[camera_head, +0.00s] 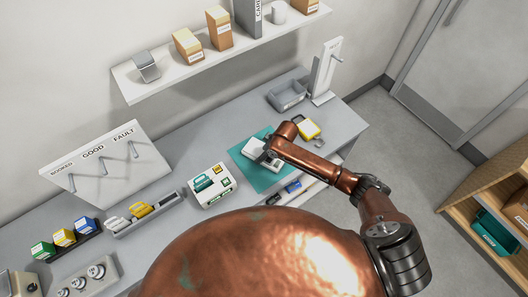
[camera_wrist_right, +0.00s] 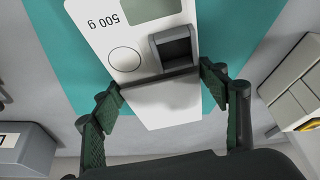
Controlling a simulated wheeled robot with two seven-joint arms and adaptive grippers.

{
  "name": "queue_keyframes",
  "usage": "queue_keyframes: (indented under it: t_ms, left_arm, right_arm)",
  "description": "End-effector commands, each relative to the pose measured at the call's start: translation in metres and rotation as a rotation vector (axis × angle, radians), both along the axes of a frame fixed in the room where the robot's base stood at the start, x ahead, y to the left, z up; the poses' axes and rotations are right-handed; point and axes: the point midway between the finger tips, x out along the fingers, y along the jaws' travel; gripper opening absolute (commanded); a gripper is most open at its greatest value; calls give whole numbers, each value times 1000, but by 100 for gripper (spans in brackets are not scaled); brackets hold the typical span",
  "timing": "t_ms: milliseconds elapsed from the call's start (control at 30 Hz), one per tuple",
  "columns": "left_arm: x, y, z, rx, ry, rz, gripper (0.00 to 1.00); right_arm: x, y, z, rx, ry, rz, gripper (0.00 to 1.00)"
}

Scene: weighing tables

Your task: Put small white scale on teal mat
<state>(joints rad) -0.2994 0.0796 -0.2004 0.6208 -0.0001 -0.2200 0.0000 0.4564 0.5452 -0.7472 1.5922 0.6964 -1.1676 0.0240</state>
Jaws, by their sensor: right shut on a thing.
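The small white scale (camera_head: 250,147) is over the teal mat (camera_head: 268,182) on the grey table. In the right wrist view the scale (camera_wrist_right: 165,108) shows a "500 g" mark, a round button outline, a display and a dark grey raised block. The teal mat (camera_wrist_right: 62,45) shows on both sides of it. My right gripper (camera_wrist_right: 163,88) has its fingers on either side of the scale's near part and is shut on it. In the head view this gripper (camera_head: 268,158) partly covers the scale. I cannot tell whether the scale touches the mat. My left gripper is not in view.
A grey bin (camera_head: 288,94) and a white stand (camera_head: 326,72) are behind. A wall shelf (camera_head: 210,55) hangs above the table.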

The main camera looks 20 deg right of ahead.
Motion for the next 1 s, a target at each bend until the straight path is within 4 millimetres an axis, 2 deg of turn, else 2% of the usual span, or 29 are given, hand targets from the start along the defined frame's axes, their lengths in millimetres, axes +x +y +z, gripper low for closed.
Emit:
queue_keyframes:
  t_ms: [433,467,700,1000]
  left_arm:
    - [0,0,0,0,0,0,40]
    - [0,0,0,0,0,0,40]
    - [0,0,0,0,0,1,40]
    - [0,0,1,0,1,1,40]
  right_arm:
    - [1,0,-6,1,-3,-1,32]
    - [0,0,-6,0,-1,0,70]
    - [0,0,-6,0,-1,0,85]
    - [1,0,-4,1,-2,0,85]
